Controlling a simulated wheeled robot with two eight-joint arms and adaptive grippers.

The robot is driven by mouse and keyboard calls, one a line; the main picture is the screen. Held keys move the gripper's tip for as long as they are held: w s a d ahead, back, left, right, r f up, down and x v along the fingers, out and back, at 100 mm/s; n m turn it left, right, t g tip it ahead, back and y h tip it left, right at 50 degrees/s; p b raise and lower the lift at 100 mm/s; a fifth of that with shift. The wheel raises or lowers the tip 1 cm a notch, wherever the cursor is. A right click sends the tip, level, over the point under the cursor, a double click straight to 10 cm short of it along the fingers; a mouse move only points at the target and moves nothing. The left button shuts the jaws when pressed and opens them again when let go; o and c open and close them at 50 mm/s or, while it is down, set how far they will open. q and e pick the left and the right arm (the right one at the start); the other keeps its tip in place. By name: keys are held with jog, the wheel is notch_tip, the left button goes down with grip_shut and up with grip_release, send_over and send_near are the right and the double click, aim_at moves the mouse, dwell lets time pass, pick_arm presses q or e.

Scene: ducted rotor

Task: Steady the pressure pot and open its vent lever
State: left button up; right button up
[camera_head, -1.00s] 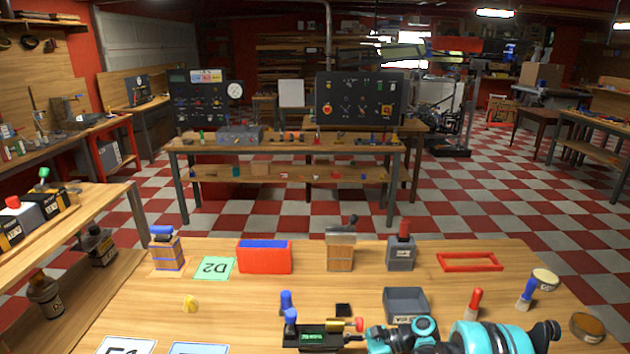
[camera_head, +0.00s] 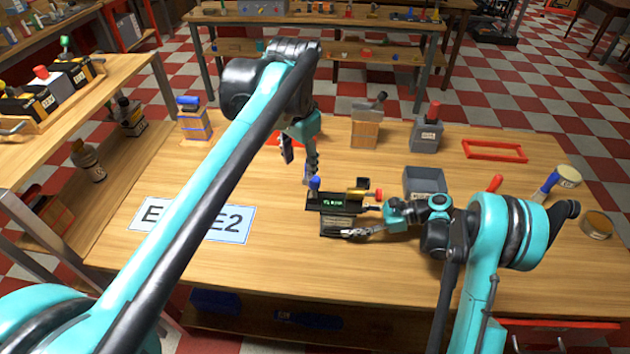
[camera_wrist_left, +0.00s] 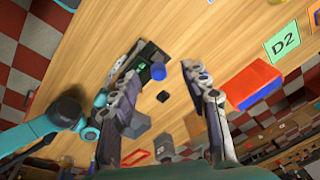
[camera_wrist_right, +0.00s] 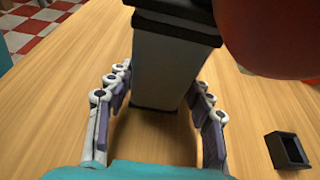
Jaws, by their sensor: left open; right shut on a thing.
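The pressure pot seems to be the dark unit (camera_head: 338,206) with a green display, a brass cylinder with a red end, and an upright blue-capped lever (camera_head: 315,184). My right gripper (camera_head: 352,233) is shut on its body. In the right wrist view the fingers lie on both sides of the grey body (camera_wrist_right: 172,60), and a red round part blurs close by. My left gripper (camera_head: 298,168) is open and empty, above and left of the blue lever. In the left wrist view the blue cap (camera_wrist_left: 158,72) appears between the spread fingers; contact is not visible.
A grey bin (camera_head: 425,182) stands right of the pot. Behind are a wooden block with a grey lever (camera_head: 366,128), a grey block with a red knob (camera_head: 426,132) and a red frame (camera_head: 495,150). An E2 card (camera_head: 228,224) lies left. The front tabletop is clear.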

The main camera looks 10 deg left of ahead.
aim_at(315, 179)
pick_arm(q)
jog(key=w+d+m+g, duration=0.1)
jog(key=w+d+m, duration=0.1)
jog(key=w+d, duration=0.15)
jog(key=f, duration=0.7)
jog(key=w+f, duration=0.1)
jog(key=f, duration=0.2)
jog(key=shift+a+f, duration=0.35)
jog(key=shift+f, duration=0.05)
grip_shut()
